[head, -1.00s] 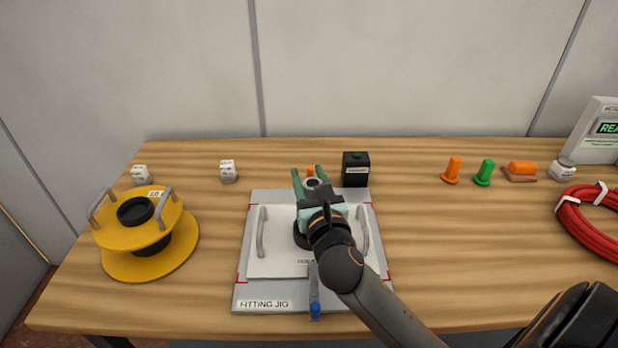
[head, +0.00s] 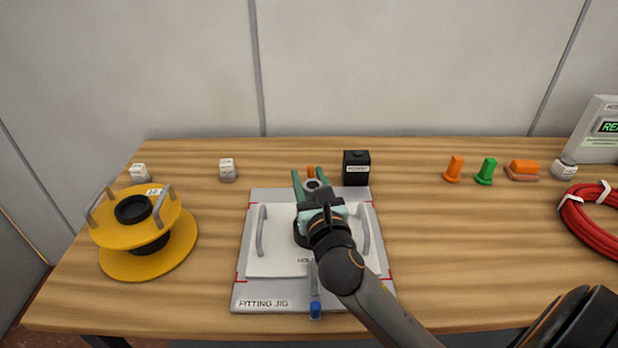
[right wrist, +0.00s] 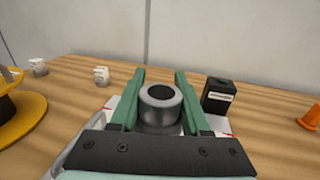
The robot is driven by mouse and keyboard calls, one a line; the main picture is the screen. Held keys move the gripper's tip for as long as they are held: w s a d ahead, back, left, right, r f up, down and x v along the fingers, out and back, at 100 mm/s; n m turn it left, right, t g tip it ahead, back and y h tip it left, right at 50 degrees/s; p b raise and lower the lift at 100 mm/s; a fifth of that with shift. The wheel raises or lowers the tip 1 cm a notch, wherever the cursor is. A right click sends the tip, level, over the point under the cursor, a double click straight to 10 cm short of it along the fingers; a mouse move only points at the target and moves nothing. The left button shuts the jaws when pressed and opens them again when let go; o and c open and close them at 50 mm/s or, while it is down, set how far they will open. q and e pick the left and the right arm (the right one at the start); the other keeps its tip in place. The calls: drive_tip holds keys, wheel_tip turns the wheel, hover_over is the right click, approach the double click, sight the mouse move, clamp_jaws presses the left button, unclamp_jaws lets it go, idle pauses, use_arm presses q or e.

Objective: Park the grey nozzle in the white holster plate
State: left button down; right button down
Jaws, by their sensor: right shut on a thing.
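The white holster plate (head: 275,255) lies on the grey fitting jig board (head: 265,296), with a raised handle at its left and right sides. My right gripper (head: 308,178) is over the plate, its green fingers pointing toward the back. In the right wrist view the grey nozzle (right wrist: 160,104), a short cylinder with a dark opening, stands between the two fingers, and the gripper is shut on it. Its lower end is hidden, so I cannot tell whether it is seated in the plate. A black round part (head: 299,236) shows beside my wrist. My left gripper is out of view.
A yellow spool (head: 150,262) stands at the left. A black box (head: 356,170) stands just behind the jig's right corner. Small white blocks are at the back left. Orange and green pegs (head: 486,172) and a red cable coil (head: 590,232) are at the right.

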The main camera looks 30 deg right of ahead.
drive_tip(key=shift+r+p, duration=0.2)
drive_tip(key=shift+p, duration=0.55)
idle(0.6)
drive_tip(key=shift+f+b, duration=0.4)
drive_tip(key=shift+f, duration=0.3)
idle(0.4)
